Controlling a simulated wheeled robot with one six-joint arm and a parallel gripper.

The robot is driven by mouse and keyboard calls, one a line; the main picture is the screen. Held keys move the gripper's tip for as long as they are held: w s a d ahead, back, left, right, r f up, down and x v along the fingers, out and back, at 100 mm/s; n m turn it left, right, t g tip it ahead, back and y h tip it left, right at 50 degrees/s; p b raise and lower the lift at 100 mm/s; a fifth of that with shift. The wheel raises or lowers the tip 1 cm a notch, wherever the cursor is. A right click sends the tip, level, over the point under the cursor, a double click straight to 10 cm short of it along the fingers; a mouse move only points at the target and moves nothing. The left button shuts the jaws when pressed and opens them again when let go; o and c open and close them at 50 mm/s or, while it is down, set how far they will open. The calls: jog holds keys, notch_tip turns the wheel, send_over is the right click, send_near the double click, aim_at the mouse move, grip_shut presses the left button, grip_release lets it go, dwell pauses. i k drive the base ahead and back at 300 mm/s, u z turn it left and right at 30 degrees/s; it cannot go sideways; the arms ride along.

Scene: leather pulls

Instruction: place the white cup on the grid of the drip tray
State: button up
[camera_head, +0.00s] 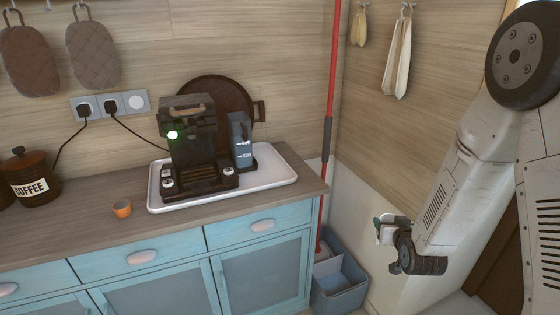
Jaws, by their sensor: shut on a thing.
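My gripper (381,222) is at the lower right, in front of the wall and away from the counter. It is shut on a small white thing (386,235), which appears to be the white cup; the gripper hides much of it. The black coffee machine (188,125) stands on the counter at the left, with a green light lit. Its drip tray (203,191) with a dark grid (200,179) juts out at its front, and no cup stands on it. My gripper is well to the right of the grid and lower in the picture.
A white tray (275,180) lies under the machine. A brown coffee jar (33,178) is farther left. A blue-grey bucket (340,287) and a red pole (331,85) stand beside the counter's right end.

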aim_at(196, 176)
jog(key=z, duration=1.85)
jog(key=k, duration=2)
jog(key=u, duration=1.6)
jog(key=i, duration=0.75)
